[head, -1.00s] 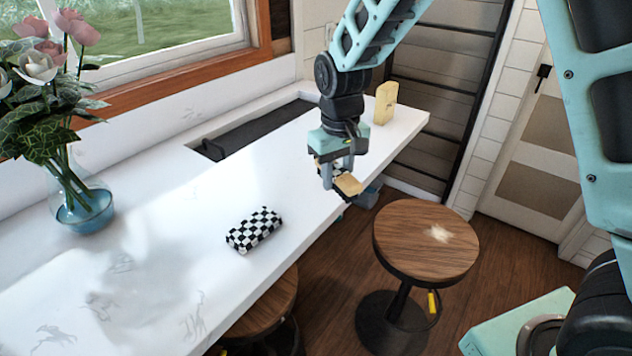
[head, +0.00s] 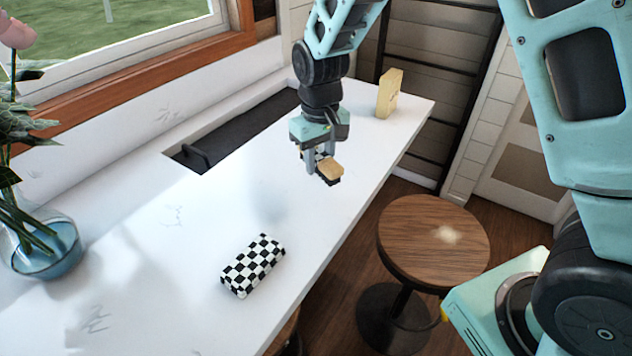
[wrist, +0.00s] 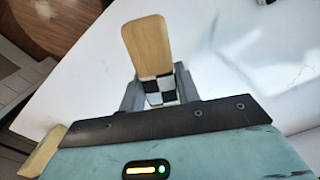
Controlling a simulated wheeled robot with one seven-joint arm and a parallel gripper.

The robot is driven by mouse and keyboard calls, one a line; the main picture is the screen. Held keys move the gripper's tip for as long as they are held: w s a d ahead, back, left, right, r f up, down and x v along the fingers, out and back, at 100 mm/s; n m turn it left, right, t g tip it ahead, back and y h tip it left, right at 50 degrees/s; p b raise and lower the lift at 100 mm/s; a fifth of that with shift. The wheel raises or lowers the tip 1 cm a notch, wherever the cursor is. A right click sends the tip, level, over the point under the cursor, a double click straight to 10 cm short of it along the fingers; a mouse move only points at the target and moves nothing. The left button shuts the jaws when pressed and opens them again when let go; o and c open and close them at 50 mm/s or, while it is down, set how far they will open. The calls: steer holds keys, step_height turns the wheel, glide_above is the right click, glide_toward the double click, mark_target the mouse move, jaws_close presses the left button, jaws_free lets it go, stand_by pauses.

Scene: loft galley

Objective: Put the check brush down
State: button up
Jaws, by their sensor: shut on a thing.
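The check brush (head: 328,168) has a pale wooden part and a black-and-white checked part. My gripper (head: 324,163) is shut on it above the white counter, near the front edge. In the wrist view the brush (wrist: 148,48) sticks out from between the fingers (wrist: 155,88), with its checked part between them and its wooden part beyond. I cannot tell how far above the counter the brush is.
A checkered case (head: 252,266) lies on the white counter (head: 190,240). A pale yellow block (head: 389,93) stands at the far end. A dark sink (head: 230,130), a glass vase (head: 45,248) and a wooden stool (head: 433,235) are around. The counter's middle is clear.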

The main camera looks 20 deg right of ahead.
mark_target(320, 154)
steer(key=shift+f+p, duration=1.1)
steer(key=shift+f, duration=2.75)
steer(key=shift+f, duration=0.2)
steer(key=o, duration=1.1)
step_height(320, 154, up, 12)
steer(key=b, duration=0.4)
steer(key=shift+f, duration=0.15)
steer(key=s+a+r+n, duration=0.2)
steer(key=s+a, duration=0.1)
steer(key=s, duration=1)
steer(key=s+a+r+n, duration=0.2)
steer(key=s+a+n, duration=0.1)
steer(key=s, duration=1.1)
steer(key=shift+a+y, duration=0.2)
steer(key=shift+y, duration=0.1)
